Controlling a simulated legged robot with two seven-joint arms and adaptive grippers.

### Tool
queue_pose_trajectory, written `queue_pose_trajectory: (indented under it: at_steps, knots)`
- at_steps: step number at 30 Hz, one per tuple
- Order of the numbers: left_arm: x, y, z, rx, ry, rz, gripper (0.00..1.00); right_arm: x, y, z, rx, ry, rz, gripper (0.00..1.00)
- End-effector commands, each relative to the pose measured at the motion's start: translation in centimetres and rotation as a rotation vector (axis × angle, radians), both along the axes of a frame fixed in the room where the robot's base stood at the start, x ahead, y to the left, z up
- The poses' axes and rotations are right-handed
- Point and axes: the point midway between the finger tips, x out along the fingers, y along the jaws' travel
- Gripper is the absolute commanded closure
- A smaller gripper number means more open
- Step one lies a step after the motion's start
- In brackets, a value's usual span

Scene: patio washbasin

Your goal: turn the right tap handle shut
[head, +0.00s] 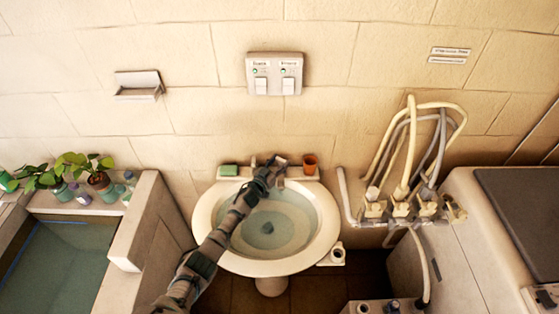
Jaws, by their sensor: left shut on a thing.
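The white washbasin (207,215) stands against the tiled wall with water in its bowl. The tap is at the middle of its back rim, largely covered by my gripper. My left arm reaches up over the bowl from the bottom. My left gripper (275,163) is at the tap and shut on the right tap handle (282,160), which is mostly hidden. The left tap handle (253,161) shows just left of the gripper. I cannot tell how far the right handle is turned. My right gripper is not in view.
A green soap bar (229,170) and an orange-brown cup (310,164) sit on the back rim, either side of the tap. Hoses and valves (400,195) are at right beside a grey-topped machine (520,205). A water trough (60,255) with potted plants (98,178) is at left.

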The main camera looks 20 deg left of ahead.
Motion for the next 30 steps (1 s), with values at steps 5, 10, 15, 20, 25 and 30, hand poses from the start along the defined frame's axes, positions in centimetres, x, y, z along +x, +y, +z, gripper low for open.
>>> queue_pose_trajectory:
  at_steps: [5,10,15,20,25,30]
  knots:
    - [0.05,0.35,-0.15,0.002,0.004,-0.051,0.83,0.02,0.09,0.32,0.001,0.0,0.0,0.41]
    - [0.04,0.32,-0.24,0.0,0.005,-0.072,0.83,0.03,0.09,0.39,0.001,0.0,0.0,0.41]
    - [0.04,0.26,-0.26,0.0,0.004,-0.077,0.83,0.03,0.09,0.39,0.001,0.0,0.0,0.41]
    - [0.04,0.25,-0.27,0.0,0.004,-0.076,0.83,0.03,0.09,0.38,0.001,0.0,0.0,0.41]
    - [0.04,0.23,-0.23,0.0,0.004,-0.076,0.23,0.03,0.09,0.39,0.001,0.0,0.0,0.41]
    - [0.02,0.2,-0.15,0.0,0.002,-0.077,0.23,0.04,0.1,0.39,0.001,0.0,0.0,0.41]
